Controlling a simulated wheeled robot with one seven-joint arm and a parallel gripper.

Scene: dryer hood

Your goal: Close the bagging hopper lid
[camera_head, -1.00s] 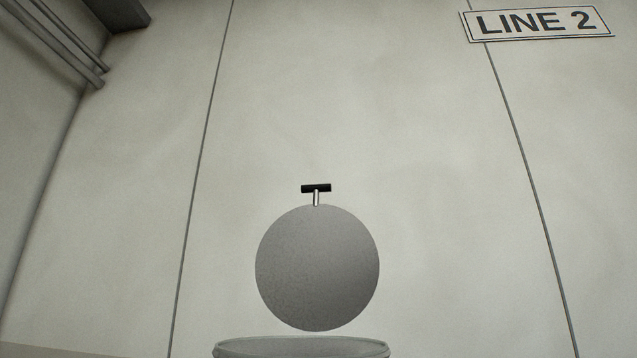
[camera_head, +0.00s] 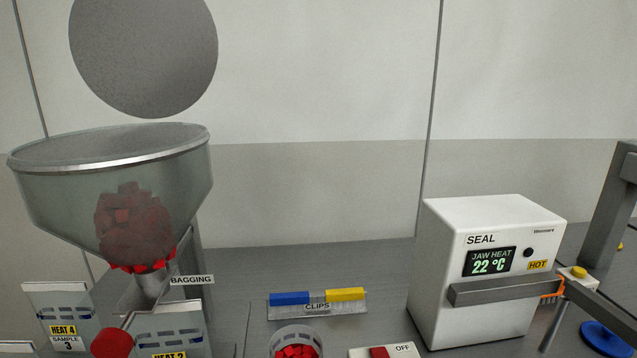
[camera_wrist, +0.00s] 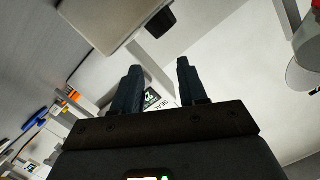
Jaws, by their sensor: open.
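The bagging hopper (camera_head: 50,195) is a see-through funnel with a metal rim, at the left of the head view, with red pieces inside. Its lid (camera_head: 145,50) is a grey round disc, standing up above and behind the rim, so the hopper mouth is open. The top of the lid is cut off by the picture edge, and its handle is out of view now. My gripper (camera_wrist: 159,66) shows only in the wrist view; its two dark fingers are apart with nothing held between them. Its distance from the lid cannot be told.
A white SEAL machine (camera_head: 455,225) marked HOT stands at the right. A clips tray (camera_head: 318,310) with blue and yellow clips lies between it and the hopper. A cup (camera_head: 297,338) of red pieces, an OFF switch box (camera_head: 400,350) and labelled bags (camera_head: 62,310) are in front.

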